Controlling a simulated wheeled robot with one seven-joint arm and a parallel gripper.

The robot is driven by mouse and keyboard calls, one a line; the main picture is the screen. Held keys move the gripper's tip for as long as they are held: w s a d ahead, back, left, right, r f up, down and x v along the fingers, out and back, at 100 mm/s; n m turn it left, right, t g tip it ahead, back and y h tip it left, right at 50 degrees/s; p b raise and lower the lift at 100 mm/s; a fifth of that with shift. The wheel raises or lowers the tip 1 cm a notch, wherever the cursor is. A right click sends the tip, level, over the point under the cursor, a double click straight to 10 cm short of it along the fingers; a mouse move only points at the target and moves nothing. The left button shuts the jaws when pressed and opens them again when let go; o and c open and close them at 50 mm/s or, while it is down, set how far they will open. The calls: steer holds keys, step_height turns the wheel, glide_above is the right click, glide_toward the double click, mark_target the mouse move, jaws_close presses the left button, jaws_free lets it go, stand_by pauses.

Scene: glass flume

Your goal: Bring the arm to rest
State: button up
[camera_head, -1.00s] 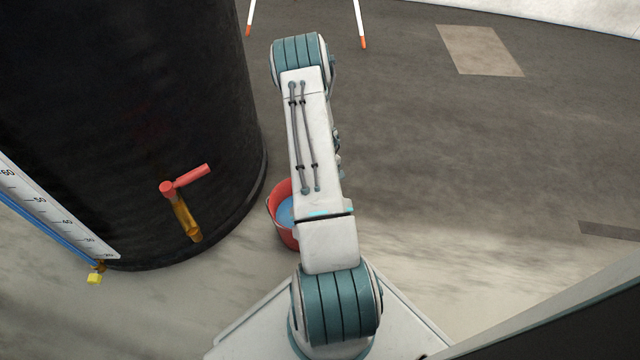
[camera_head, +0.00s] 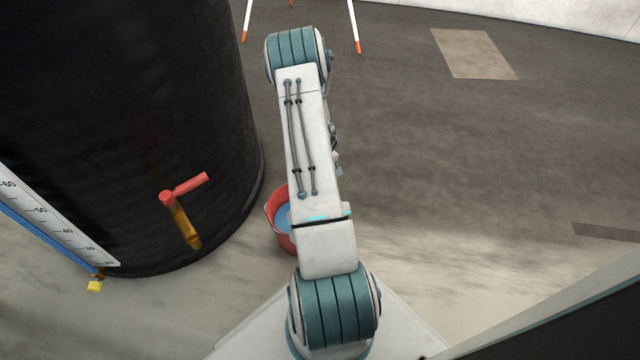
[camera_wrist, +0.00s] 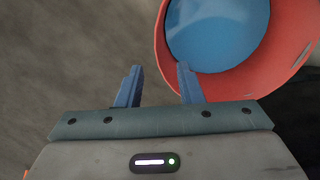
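In the wrist view my gripper (camera_wrist: 159,84) shows two blue fingers standing apart with nothing between them. It is open, over the floor at the near side of a red bucket. My arm (camera_head: 314,160) stretches forward from my base in the head view; its far end and the gripper are hidden there. The red bucket (camera_head: 277,232) stands on the floor left of my arm, partly covered by it. Blue water or a blue surface shows inside the bucket. In the wrist view the bucket (camera_wrist: 285,70) lies just beyond the right finger; whether they touch I cannot tell.
A large black tank (camera_head: 120,110) stands at left, close to the bucket. It has a red-handled tap (camera_head: 185,188) and a level scale (camera_head: 50,222) with a yellow fitting (camera_head: 95,286). White legs with orange tips (camera_head: 354,25) stand at the back.

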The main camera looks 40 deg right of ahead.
step_height(320, 180, up, 10)
steer(key=p, duration=0.3)
steer(key=shift+f, duration=0.25)
steer(key=w+a+r+t+p, duration=0.1)
steer(key=a+r+p, duration=0.45)
steer(key=r, duration=0.65)
steer(key=w+a+r+p, duration=0.1)
steer(key=a+r+p, duration=0.45)
steer(key=r, duration=0.75)
steer(key=a+r+t+p, duration=0.1)
steer(key=a+r+p, duration=0.45)
steer(key=r, duration=0.65)
steer(key=s+a+r+p, duration=0.5)
steer(key=r, duration=0.5)
steer(key=s+a+r+p, duration=0.5)
steer(key=r+p, duration=0.1)
steer(key=r, duration=0.4)
steer(key=s+a+r+p, duration=0.5)
steer(key=s+r, duration=0.1)
steer(key=r, duration=0.4)
steer(key=shift+a+r+t+p, duration=0.2)
steer(key=shift+t+p, duration=0.2)
